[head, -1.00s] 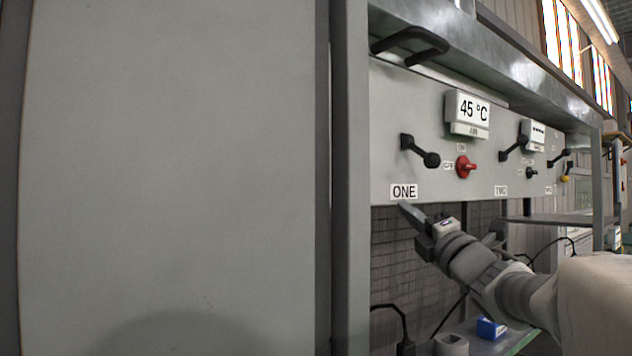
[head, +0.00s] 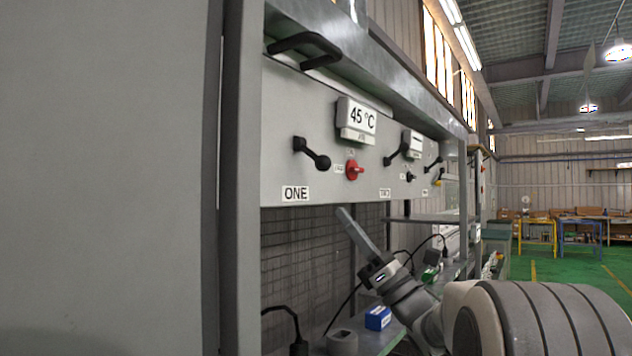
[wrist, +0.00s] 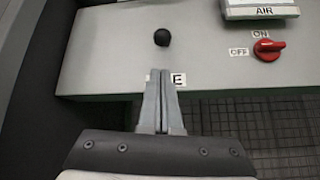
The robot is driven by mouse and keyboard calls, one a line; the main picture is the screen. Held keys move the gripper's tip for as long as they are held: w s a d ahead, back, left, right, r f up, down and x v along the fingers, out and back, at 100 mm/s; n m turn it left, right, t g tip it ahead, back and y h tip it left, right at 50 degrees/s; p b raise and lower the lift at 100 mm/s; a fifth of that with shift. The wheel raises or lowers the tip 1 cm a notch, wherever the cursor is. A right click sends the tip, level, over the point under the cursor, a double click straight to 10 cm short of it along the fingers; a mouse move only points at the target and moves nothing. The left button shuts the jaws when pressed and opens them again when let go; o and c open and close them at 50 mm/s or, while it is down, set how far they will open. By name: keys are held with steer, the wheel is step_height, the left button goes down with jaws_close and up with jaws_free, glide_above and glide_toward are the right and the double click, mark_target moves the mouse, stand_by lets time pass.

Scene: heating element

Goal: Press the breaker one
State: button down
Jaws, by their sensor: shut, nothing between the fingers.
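The panel section marked ONE (head: 296,193) carries a black lever (head: 311,154) above its label. The lever slants down to the right, with its ball knob at the lower end. In the wrist view a black ball knob (wrist: 162,37) shows ahead of the fingertips. My gripper (head: 343,212) is shut and empty, below and right of the label in the head view. In the wrist view, my gripper (wrist: 160,76) covers most of the label (wrist: 179,79), leaving only the E clear. The fingertips look apart from the knob.
A red ON/OFF switch (head: 354,170) sits right of the lever, under a 45 °C display (head: 358,117). A black handle (head: 304,47) juts out above. A second black lever (head: 396,154) is farther along. A blue box (head: 377,318) lies on the lower shelf.

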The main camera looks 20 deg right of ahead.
mark_target(315, 158)
steer(key=p+x, duration=0.4)
steer(key=x, duration=0.6)
steer(key=shift+s+f+g+b, duration=0.1)
steer(key=shift+g+b, duration=0.2)
steer(key=shift+b, duration=0.45)
